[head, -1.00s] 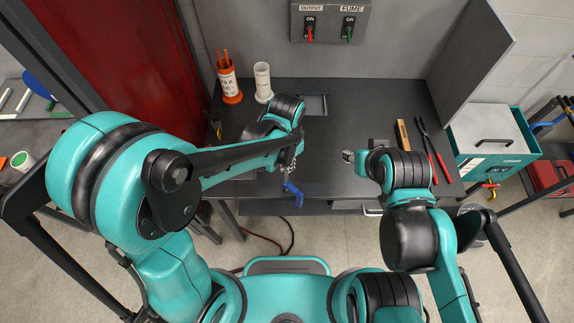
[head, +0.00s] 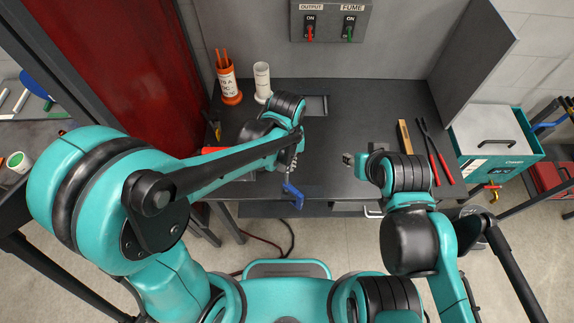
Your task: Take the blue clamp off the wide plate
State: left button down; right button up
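The blue clamp (head: 292,192) is at the front edge of the dark worktable, with its lower part hanging over the edge. My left gripper (head: 291,163) is just above it in the picture, pointing down toward it. The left arm covers much of that area, and I cannot tell whether the fingers touch or hold the clamp. A grey plate edge (head: 246,176) shows under the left forearm; most of it is hidden, and I cannot tell if it is the wide plate. My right gripper (head: 348,159) is over the table's middle, apart from the clamp; its opening is too small to judge.
An orange-based holder (head: 231,97) and a white cylinder (head: 263,83) stand at the back left. A wooden-handled tool (head: 404,137) and red-handled pliers (head: 437,155) lie at the right. A grey partition (head: 472,60) bounds the right side.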

pick_arm(q)
jog(key=n, duration=0.5)
jog(key=shift+b, duration=0.35)
jog(key=n, duration=0.5)
jog(key=c, duration=1.5)
grip_release()
jog(key=shift+r+p, duration=1.05)
jog(key=shift+r, duration=0.5)
jog(key=m, duration=0.4)
jog(key=shift+f+m+b, duration=0.1)
jog(key=shift+m+b, duration=0.2)
jog(key=shift+b, duration=0.05)
jog(key=m, duration=0.5)
jog(key=shift+m+b, duration=0.3)
jog(key=shift+m, duration=1)
